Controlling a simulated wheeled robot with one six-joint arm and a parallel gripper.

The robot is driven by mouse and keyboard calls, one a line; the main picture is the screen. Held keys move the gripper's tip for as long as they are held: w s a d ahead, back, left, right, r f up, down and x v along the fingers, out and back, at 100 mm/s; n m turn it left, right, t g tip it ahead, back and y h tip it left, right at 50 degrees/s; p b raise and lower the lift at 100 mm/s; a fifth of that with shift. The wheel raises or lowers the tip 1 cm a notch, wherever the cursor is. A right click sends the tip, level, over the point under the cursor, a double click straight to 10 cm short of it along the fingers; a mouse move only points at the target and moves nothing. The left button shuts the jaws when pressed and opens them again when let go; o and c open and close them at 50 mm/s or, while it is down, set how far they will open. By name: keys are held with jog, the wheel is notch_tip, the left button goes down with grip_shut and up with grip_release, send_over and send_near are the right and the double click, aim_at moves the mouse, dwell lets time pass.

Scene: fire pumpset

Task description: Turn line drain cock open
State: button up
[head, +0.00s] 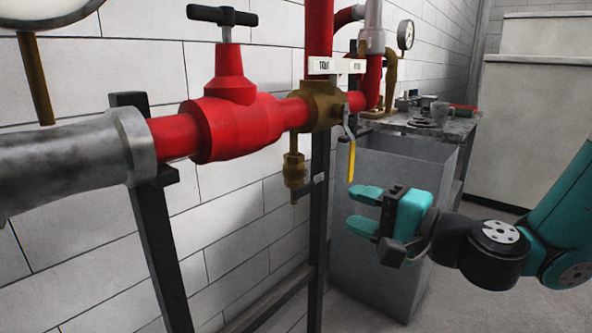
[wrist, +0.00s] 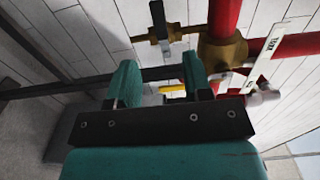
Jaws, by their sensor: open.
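A brass valve body (head: 322,106) sits in the red pipe run; it also shows in the wrist view (wrist: 222,50). A lever with a yellow grip (head: 351,161) hangs down from its near side. In the wrist view the yellow grip (wrist: 173,89) shows partly, beside the right finger. A small brass cock (head: 294,170) hangs below the pipe, left of the brass body; it shows in the wrist view (wrist: 176,33) with a dark handle. Which one is the line drain cock is not marked legibly. My gripper (head: 362,209) is open and empty, its fingers just below the yellow grip.
A red valve (head: 232,115) with a black T-handle stands left on the pipe. A white label plate (head: 337,66) is above the brass body. Dark posts (head: 319,200) support the pipe. A grey bin (head: 390,175) and a cluttered table (head: 440,125) stand behind my gripper.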

aim_at(305, 191)
jog(key=p+x, duration=0.9)
jog(key=x, duration=0.3)
jog(key=shift+w+a, duration=0.15)
jog(key=shift+a, duration=0.05)
jog(key=shift+w+a, duration=0.2)
jog(key=shift+a, duration=0.05)
jog(key=shift+c, duration=0.4)
grip_shut()
